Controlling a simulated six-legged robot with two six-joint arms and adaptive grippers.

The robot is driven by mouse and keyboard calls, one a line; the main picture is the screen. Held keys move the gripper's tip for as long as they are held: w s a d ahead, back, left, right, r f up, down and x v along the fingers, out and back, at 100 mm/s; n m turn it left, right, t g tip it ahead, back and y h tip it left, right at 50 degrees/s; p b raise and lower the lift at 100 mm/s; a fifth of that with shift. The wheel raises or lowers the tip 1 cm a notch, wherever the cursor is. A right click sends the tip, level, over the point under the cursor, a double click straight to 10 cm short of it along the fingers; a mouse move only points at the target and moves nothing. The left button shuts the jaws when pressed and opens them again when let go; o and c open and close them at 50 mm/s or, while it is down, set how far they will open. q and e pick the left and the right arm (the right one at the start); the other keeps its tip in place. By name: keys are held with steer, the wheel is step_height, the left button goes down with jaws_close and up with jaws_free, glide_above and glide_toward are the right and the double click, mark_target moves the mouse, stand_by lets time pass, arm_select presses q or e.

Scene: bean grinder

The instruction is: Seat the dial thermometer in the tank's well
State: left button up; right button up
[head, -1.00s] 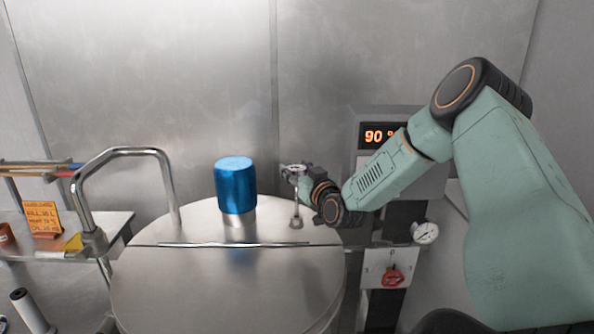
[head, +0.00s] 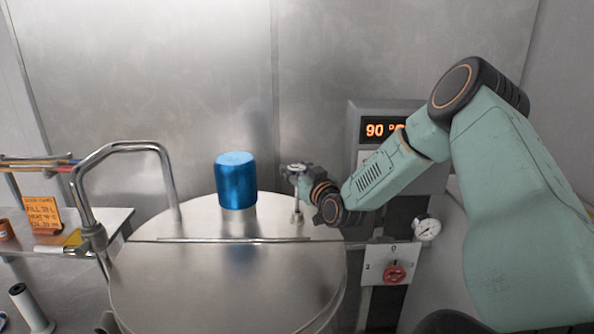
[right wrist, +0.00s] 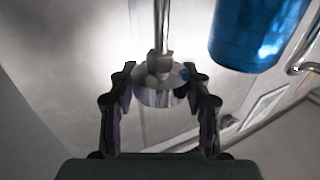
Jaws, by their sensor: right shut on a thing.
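The dial thermometer (head: 296,168) is upright over the right rear of the steel tank lid (head: 215,285), its dial at the top and its thin stem pointing down. My right gripper (head: 291,171) is shut on it just at the dial. In the right wrist view the dial (right wrist: 160,97) is between the two fingers (right wrist: 160,85), and the stem (right wrist: 161,25) runs out toward the top of the picture. The stem lines up with the small metal well (head: 297,217) on the lid. I cannot tell how deep the tip is in it. My left gripper is out of view.
A blue cylinder (head: 236,181) stands on the lid left of the thermometer. A bent steel tube (head: 122,147) is at the lid's left. Behind my right arm is a control box with a 90-degree display (head: 376,130). A red knob (head: 395,272) and a gauge (head: 427,228) are at the right.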

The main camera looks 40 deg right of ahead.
steer(key=shift+f, duration=0.2)
steer(key=shift+f+b, duration=0.35)
steer(key=shift+s+f+b, duration=0.1)
steer(key=shift+f+b, duration=1.3)
steer(key=shift+f, duration=0.75)
steer(key=shift+f+b, duration=0.25)
steer(key=shift+b, duration=0.15)
steer(key=o, duration=1.3)
